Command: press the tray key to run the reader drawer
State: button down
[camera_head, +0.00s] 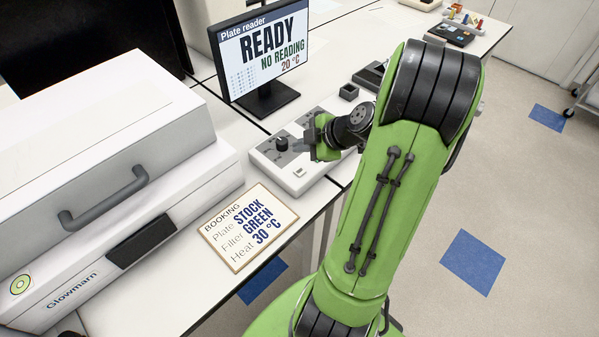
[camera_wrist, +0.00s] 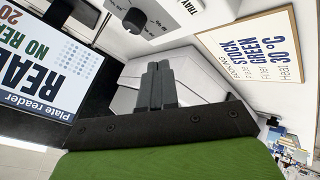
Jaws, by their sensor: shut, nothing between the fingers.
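My gripper (camera_head: 303,146) is shut and empty, hovering over the control panel (camera_head: 262,158) near a dark knob (camera_head: 281,144). In the wrist view its closed fingers (camera_wrist: 155,84) point toward the white reader, with the knob (camera_wrist: 134,20) beyond them at the top. A TRAY label (camera_wrist: 189,5) is cut off at the top edge there; the tray key itself is not clearly seen. A small pale key or label (camera_head: 299,172) sits at the panel's front edge, too small to read. The Glowmarn reader (camera_head: 60,290) has a dark front panel (camera_head: 142,241), which looks closed.
The screen (camera_head: 262,52) reads Plate reader, READY, NO READING, 20 °C. A booking card (camera_head: 228,255) reads Plate STOCK, Filter GREEN, Heat 30 °C. It lies between reader and panel. Small dark blocks (camera_head: 348,92) stand behind the panel. My arm hides part of the bench.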

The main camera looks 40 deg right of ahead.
aim_at(302, 173)
notch_tip(302, 173, down, 6)
jog(key=b, duration=0.3)
jog(key=shift+r+b, duration=0.15)
jog(key=shift+b, duration=0.2)
jog(key=shift+f+b, duration=0.2)
jog(key=shift+b, duration=0.1)
dwell(1.2)
jog(key=shift+f+b, duration=0.4)
jog(key=shift+b, duration=0.35)
